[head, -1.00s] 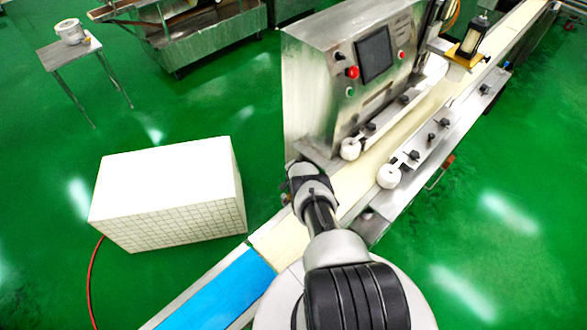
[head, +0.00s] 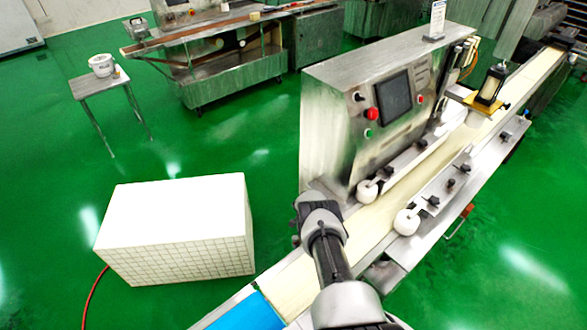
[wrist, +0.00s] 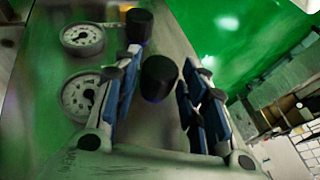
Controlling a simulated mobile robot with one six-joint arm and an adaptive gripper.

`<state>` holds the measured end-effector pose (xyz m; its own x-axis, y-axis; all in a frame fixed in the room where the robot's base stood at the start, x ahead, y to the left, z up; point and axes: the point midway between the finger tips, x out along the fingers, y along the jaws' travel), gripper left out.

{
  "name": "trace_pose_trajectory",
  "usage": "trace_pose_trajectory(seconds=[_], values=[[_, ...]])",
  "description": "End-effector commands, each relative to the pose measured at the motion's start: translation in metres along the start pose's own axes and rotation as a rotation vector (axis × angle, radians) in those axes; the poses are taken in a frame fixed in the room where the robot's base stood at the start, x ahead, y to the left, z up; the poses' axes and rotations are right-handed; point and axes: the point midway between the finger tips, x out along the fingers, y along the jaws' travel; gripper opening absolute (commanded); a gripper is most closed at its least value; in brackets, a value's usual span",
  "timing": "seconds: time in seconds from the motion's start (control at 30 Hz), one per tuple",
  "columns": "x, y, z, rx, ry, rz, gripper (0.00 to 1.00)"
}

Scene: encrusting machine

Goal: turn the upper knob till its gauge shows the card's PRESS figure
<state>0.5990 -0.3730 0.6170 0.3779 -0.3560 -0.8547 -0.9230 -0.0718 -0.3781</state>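In the wrist view two black knobs stand on a metal panel, the upper knob (wrist: 139,25) and the lower knob (wrist: 158,77). A round white gauge lies left of each: the upper gauge (wrist: 83,37) and the lower gauge (wrist: 80,95). Their readings are too small to tell. My gripper (wrist: 159,75) is open, its blue-padded fingers on either side of the lower knob in the picture; I cannot tell contact. The upper knob is just past the left fingertip. In the head view my arm hides knobs and gauges. A small white card (head: 437,20) stands on the machine; its writing is unreadable.
The encrusting machine (head: 325,120) has a screen (head: 394,97) and a red button (head: 369,114) above a cream conveyor belt (head: 372,222). A white tiled block (head: 175,225) stands on the floor at left. A small table (head: 98,82) holds a white tub (head: 102,65). Green floor is open around them.

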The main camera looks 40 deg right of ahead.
Motion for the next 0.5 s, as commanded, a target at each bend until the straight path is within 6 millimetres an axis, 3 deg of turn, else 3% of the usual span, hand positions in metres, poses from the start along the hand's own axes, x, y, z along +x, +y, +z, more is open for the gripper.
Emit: trace_pose_trajectory(seconds=[0.27,0.5], values=[[0.004,-0.001,0.003,-0.045,-0.001,0.106,0.39],[-0.042,-0.008,-0.002,-0.052,-0.002,0.119,0.39]])
